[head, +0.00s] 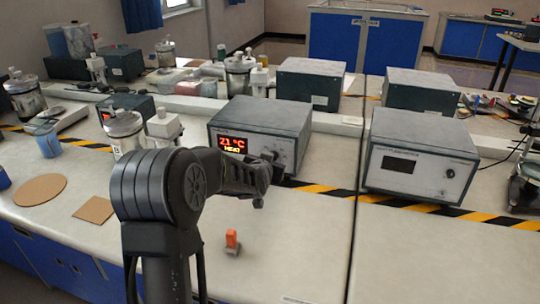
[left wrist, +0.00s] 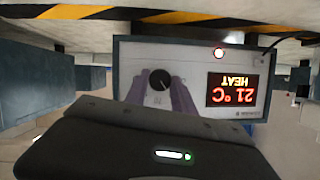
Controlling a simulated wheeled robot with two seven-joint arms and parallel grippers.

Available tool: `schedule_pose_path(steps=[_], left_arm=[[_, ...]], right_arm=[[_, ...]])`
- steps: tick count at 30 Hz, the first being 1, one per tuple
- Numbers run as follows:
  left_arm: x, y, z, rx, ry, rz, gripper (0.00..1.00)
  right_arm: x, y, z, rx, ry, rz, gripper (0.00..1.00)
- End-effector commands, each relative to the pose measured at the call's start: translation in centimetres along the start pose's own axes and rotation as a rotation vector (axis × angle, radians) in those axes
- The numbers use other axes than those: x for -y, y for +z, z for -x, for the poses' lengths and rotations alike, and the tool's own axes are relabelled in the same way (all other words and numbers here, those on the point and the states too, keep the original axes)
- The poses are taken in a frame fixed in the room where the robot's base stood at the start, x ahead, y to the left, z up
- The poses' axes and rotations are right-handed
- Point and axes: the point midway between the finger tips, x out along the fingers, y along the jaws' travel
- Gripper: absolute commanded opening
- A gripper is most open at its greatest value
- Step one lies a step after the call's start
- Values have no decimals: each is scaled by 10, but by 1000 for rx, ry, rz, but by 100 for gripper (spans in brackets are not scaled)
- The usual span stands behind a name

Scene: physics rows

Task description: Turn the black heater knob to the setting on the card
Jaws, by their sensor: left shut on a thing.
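The heater box (head: 262,117) stands on the bench and its display (head: 232,144) reads 21 °C HEAT. In the left wrist view the heater (left wrist: 196,60) appears upside down. Its black knob (left wrist: 160,79) shows a light pointer mark that runs toward the lower right of that picture. My left gripper (left wrist: 162,88) is shut on the knob, one finger at each side. In the head view the gripper (head: 270,162) is at the right part of the front panel and hides the knob. A white card edge (head: 297,300) shows at the bottom of the head view, unreadable. My right gripper is not in view.
A second grey box (head: 420,150) with a dark display stands to the right. An orange-topped small item (head: 232,240) lies on the bench in front. Striped tape (head: 460,213) crosses the bench; the front right is clear.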

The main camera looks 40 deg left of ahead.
Motion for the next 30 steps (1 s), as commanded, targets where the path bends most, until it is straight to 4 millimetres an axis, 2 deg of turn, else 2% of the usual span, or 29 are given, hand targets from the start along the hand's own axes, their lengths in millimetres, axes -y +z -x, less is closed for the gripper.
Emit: schedule_pose_path(steps=[1,9,19,30], left_arm=[[-2,-8,4,4,-12,-43,0],[-3,-4,2,-2,-110,-284,0],[-5,0,0,-9,-228,-575,0],[-7,4,-2,-14,-361,-902,0]], right_arm=[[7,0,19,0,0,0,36],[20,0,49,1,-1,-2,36],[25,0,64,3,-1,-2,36],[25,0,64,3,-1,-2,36]])
